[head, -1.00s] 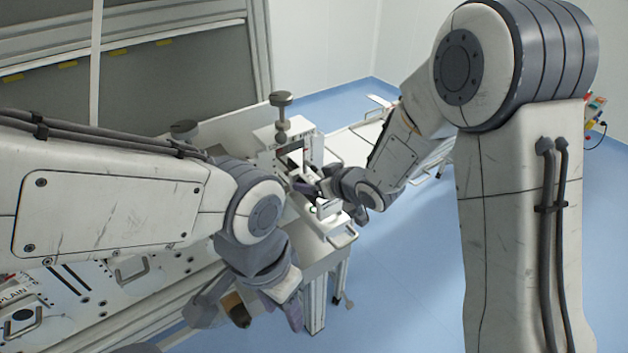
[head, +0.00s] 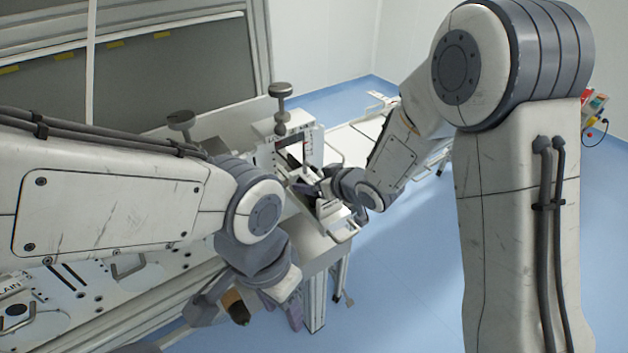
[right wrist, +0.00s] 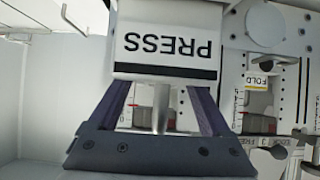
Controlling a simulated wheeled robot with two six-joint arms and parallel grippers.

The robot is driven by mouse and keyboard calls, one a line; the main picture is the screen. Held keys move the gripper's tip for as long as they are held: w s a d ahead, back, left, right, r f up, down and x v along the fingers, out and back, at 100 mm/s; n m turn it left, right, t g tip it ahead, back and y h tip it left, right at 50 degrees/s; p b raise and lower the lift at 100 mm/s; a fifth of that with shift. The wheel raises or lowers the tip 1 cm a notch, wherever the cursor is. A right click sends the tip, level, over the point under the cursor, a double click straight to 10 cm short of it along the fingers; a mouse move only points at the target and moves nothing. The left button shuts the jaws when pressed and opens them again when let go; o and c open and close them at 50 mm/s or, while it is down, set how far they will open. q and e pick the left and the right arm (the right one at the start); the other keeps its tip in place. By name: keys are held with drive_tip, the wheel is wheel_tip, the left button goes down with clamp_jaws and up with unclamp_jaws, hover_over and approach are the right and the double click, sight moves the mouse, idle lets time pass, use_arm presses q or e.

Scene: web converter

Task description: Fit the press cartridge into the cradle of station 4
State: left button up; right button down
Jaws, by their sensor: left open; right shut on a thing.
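The press cartridge (right wrist: 165,45) is a white block with the word PRESS upside down above a black band in the right wrist view. My right gripper (right wrist: 160,92) is shut on it, with a purple finger at each side. In the head view my right gripper (head: 312,190) is small, at the front of a white station (head: 284,140) with a dark knob on top. I cannot read the station's number, and the cradle cannot be made out behind the gripper and cartridge. My left gripper (head: 246,312) is open, low in the head view, in front of the bench.
A perforated bench plate (head: 95,290) with handles lies at the lower left. A white bench (head: 355,140) lies behind my right arm. Blue floor (head: 400,270) is open between the station and my right arm.

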drive_tip(key=shift+f+b, duration=0.5)
drive_tip(key=shift+f, duration=0.1)
unclamp_jaws()
drive_tip(key=v, duration=1)
drive_tip(key=shift+s+d+r, duration=0.1)
drive_tip(key=shift+s+r, duration=0.05)
drive_tip(key=shift+r, duration=0.05)
